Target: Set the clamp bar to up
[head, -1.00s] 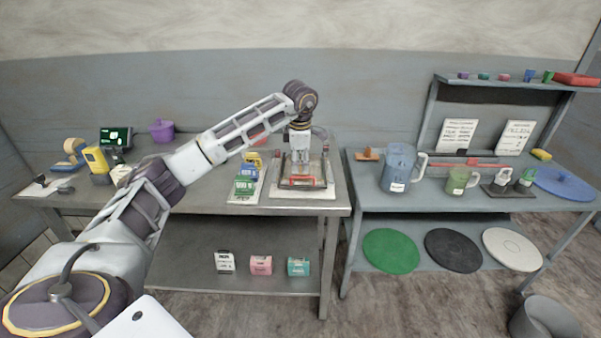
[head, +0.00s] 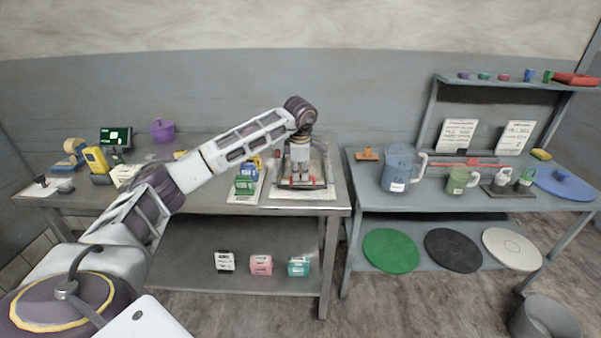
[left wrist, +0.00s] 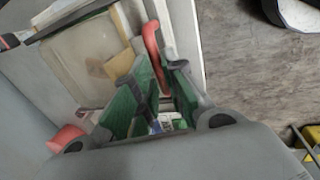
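A fixture stands on a white mat (head: 312,196) at the right end of the left bench, with a red bar (head: 318,183) low across its front, which I take for the clamp bar. My left gripper (head: 299,178) points down over the fixture and hides much of it. In the left wrist view the gripper (left wrist: 156,98) shows two green-padded fingers apart. A curved red bar (left wrist: 151,42) runs down toward the gap between them; I cannot tell whether they touch it. My right gripper is not in view.
Green and blue boxes (head: 244,185) stand just left of the fixture. A purple pot (head: 162,130) and a yellow device (head: 96,160) are further left.

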